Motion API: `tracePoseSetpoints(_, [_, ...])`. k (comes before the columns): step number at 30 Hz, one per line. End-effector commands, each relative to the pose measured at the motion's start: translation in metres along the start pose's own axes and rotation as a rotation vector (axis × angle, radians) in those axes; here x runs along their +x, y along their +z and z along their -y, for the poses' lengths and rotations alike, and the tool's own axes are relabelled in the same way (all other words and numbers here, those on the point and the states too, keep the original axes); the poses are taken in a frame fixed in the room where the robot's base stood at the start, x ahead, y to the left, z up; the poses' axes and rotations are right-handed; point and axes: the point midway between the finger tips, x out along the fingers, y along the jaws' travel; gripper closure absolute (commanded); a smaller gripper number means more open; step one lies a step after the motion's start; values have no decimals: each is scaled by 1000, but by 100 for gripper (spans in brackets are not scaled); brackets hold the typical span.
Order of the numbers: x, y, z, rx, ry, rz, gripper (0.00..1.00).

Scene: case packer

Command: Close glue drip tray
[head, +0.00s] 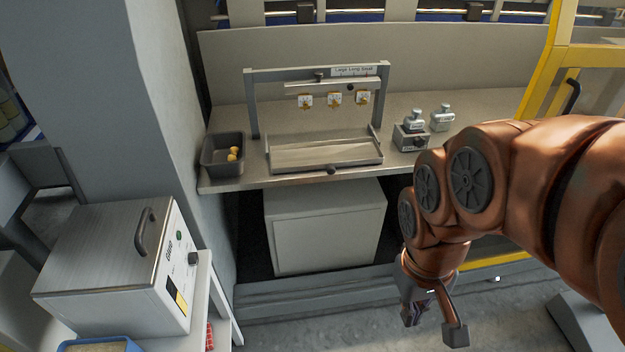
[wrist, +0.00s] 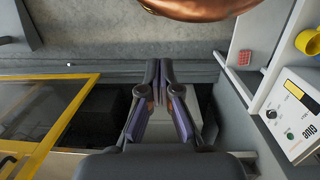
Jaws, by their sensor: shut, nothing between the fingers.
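The glue unit (head: 110,255) is a grey metal box with a dark handle on its lid and a control panel, at the lower left of the head view. Its panel (wrist: 290,115) also shows at the right of the wrist view. No drip tray is clearly visible on it. A shallow metal tray (head: 325,154) with a dark front knob lies on the bench under a frame; I cannot tell if this is the drip tray. My gripper (head: 414,312) is shut and empty, low in front of the bench and apart from both. Its fingers (wrist: 164,80) point toward the floor in the wrist view.
A dark bin (head: 211,148) with yellow pieces sits at the bench's left end. Small metal parts (head: 411,134) stand at its right. A pale cabinet (head: 328,232) is below. A blue-edged container (head: 100,347) is by the glue unit. A yellow-framed door (wrist: 45,125) bounds one side.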

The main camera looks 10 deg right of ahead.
Motion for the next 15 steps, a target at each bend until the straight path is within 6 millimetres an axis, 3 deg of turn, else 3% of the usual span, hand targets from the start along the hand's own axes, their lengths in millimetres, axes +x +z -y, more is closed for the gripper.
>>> tracePoseSetpoints(1, [14,-17,-10,-5,24,-40,100])
tracePoseSetpoints(6, [36,-100,-63,-77,166,-252,100])
tracePoseSetpoints(15, [41,-242,-142,-343,469,-613,100])
